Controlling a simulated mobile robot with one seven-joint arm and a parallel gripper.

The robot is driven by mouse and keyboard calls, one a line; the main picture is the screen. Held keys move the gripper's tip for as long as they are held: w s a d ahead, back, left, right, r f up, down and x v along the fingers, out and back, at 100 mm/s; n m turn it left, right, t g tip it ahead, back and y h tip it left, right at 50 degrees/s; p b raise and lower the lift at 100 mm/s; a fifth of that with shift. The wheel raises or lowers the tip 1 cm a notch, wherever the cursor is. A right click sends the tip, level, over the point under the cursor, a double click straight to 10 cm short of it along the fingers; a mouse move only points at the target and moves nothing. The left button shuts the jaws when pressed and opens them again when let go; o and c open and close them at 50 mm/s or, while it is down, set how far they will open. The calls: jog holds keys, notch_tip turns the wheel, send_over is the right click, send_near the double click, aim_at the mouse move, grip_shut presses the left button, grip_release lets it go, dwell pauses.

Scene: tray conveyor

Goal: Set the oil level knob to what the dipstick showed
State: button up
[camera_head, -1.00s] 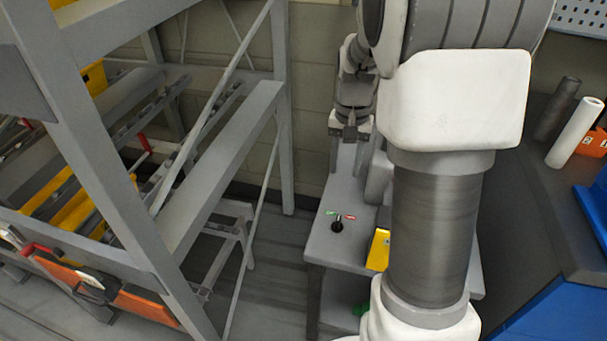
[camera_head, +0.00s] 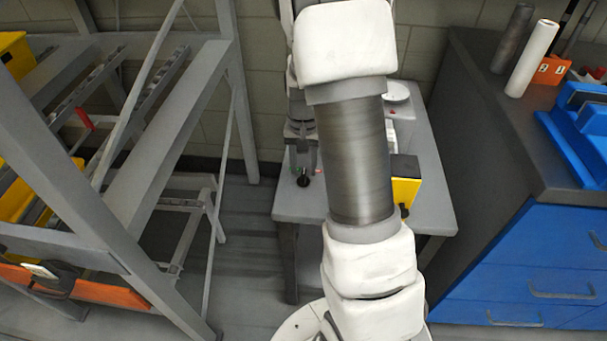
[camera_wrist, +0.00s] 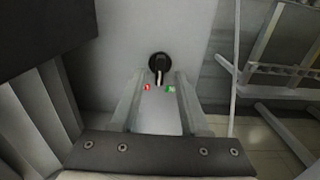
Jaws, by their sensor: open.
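The black round knob (camera_head: 303,181) sits on the grey table top near its left edge, and also shows in the wrist view (camera_wrist: 159,63). Its pale pointer faces the side with a red label (camera_wrist: 147,87) and a green label (camera_wrist: 170,89), roughly between them. My gripper (camera_head: 301,155) is over the knob in the head view. In the wrist view my gripper (camera_wrist: 159,75) is open, its two fingers apart on either side of the labels, with the knob just past the tips. I cannot tell the height gap. I cannot make out a dipstick.
A yellow and black box (camera_head: 405,190) stands on the grey table (camera_head: 430,212), partly behind my arm. A grey rack (camera_head: 190,130) is at left, with floor between. A dark-topped bench (camera_head: 480,110) with blue drawers is at right, carrying rolls, an orange box and blue tray.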

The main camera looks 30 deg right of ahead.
jog(key=shift+f, duration=0.85)
jog(key=shift+c, duration=0.3)
grip_shut()
